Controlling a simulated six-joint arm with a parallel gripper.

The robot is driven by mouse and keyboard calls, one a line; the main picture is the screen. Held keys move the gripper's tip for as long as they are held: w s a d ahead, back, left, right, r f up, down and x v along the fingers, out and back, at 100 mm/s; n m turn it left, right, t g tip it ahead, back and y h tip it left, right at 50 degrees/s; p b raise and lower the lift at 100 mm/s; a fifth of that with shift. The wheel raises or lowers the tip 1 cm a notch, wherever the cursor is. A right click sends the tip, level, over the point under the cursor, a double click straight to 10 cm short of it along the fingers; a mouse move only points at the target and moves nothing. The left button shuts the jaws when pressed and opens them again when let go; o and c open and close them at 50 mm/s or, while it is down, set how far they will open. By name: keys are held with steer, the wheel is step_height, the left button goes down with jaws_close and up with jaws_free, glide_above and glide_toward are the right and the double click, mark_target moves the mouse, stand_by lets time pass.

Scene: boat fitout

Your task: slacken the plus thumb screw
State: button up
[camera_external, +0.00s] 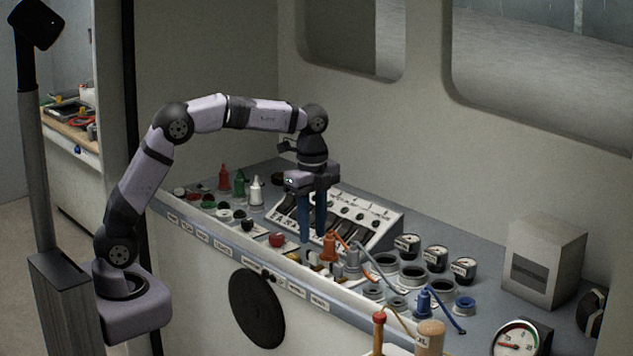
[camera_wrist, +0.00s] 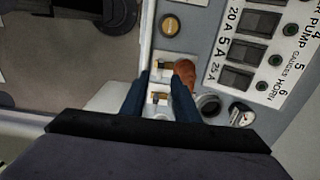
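My gripper (camera_external: 312,232) points down over the front part of the console, with its two blue fingers parted. In the wrist view the fingers (camera_wrist: 163,82) are apart, with nothing seen gripped between them. Two small brass-coloured fittings on pale plates show there, one near the fingertips (camera_wrist: 162,69) and one in the gap between the fingers (camera_wrist: 160,98). I cannot read a plus mark, so I cannot tell which fitting is the plus thumb screw. An orange connector (camera_external: 329,246) stands close to the fingers; it shows as an orange-brown shape in the wrist view (camera_wrist: 185,73).
A sloping switch panel (camera_external: 372,214) stands behind the gripper. A grey connector (camera_external: 352,262) and a blue connector (camera_external: 423,303) with cables stand to the right, near several gauges (camera_external: 436,257). A dark red knob (camera_external: 276,240) is to the left. Small bottles (camera_external: 240,183) stand farther left.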

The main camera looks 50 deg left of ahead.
mark_target(312, 252)
steer(key=shift+f+p, duration=0.85)
steer(key=shift+f, duration=1.7)
jaws_close()
